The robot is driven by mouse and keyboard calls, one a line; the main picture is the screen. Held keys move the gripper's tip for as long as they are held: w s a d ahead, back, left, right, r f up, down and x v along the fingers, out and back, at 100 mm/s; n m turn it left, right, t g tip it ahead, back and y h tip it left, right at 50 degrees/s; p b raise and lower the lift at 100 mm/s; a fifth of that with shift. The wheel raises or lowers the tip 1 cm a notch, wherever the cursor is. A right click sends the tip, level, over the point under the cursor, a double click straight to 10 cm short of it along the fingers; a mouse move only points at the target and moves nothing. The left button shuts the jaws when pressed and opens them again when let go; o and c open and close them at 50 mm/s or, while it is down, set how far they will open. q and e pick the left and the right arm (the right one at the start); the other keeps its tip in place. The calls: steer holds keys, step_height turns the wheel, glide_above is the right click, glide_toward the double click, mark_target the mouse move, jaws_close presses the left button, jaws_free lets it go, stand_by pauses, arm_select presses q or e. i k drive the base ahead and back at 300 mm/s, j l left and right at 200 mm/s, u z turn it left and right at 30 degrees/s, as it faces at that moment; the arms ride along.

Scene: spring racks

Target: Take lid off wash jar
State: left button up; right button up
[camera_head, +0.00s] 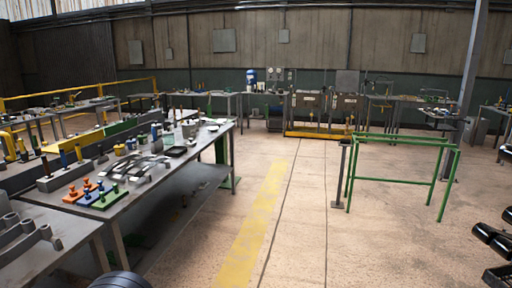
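The wash jar cannot be made out for certain. Several small bottles and jars stand toward the far end of the long grey workbench (120,212), among them a blue-topped one (155,131) and a pale one (188,128). They are too small to tell which is the wash jar or whether a lid is on. Neither of my grippers can be recognised in this view.
An orange block (79,190) and a green block (109,197) with pegs lie near the bench's front end, beside curved metal parts (140,168). A green frame (400,140) stands right. Open floor with a yellow stripe (250,225) lies between.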

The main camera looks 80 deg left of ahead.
mark_target(169, 139)
steer(key=u, duration=4.25)
